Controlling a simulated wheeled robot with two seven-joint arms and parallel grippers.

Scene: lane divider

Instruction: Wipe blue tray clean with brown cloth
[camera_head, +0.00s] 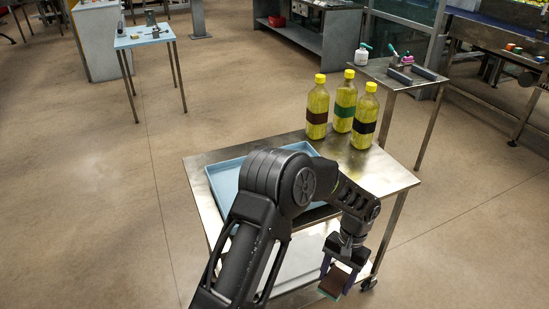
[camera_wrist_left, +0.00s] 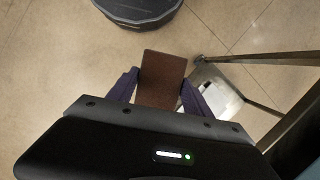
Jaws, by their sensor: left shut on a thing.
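The blue tray (camera_head: 226,177) lies on the metal cart, partly hidden behind my left arm. My left gripper (camera_head: 338,274) is beyond the cart's near right side, apart from the tray. It is shut on the brown cloth (camera_head: 334,282), which looks like a flat brown piece between the fingers. In the left wrist view the cloth (camera_wrist_left: 162,78) stands out between the two purple-dark fingers (camera_wrist_left: 160,92). My right gripper is in neither view.
Several things stand near: three yellow bottles (camera_head: 343,108) at the cart's (camera_head: 389,176) back right, with brown, green and black labels. A side table (camera_head: 395,75) with a white spray bottle (camera_head: 362,55) stands behind. A small blue-topped table (camera_head: 144,36) stands far left. Floor at left is clear.

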